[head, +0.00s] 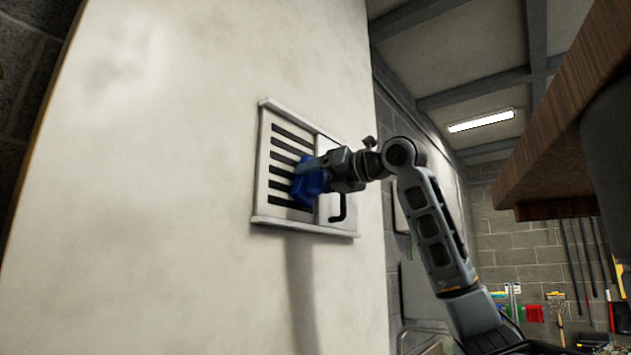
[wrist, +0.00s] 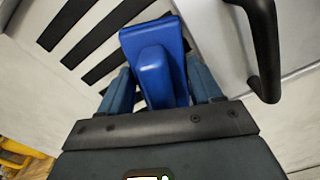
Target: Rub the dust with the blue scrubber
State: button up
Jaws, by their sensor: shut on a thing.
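The blue scrubber (head: 308,183) is held in my gripper (head: 325,172), in front of a white slatted vent panel (head: 268,207) on the pale wall. In the wrist view the scrubber (wrist: 152,62) sits between the two fingers of my gripper (wrist: 160,92), with its head toward the dark slots. Whether it touches the panel I cannot tell. A greyish smudge (head: 125,90) that may be the dust shows on the pale wall at the upper left of the head view, well left of my gripper.
A dark handle (head: 341,208) sticks out from the panel's right part, close to my gripper, and it also shows in the wrist view (wrist: 266,50). A wooden shelf or tabletop edge (head: 560,115) juts in at the right. The wall left of the panel is clear.

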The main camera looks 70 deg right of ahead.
aim_at(276, 172)
jog(key=shift+w+a+r+b, duration=0.15)
jog(key=shift+w+a, duration=0.3)
jog(key=shift+a, duration=0.9)
jog(key=shift+w+a+f+b, duration=0.1)
jog(key=shift+w+a+b, duration=0.25)
jog(key=shift+a, duration=1)
jog(key=shift+w+a+r+b, duration=0.1)
jog(key=shift+w+a, duration=0.45)
jog(key=shift+a, duration=0.8)
jog(key=shift+b+v, duration=0.3)
jog(key=shift+v, duration=2.7)
jog(key=shift+s, duration=0.1)
jog(key=v, duration=0.2)
jog(key=shift+s+a, duration=0.1)
jog(key=shift+s, duration=0.3)
jog(key=shift+w, duration=0.1)
jog(key=shift+p+x, duration=0.45)
jog(key=shift+x, duration=2.95)
jog(key=shift+x, duration=1.05)
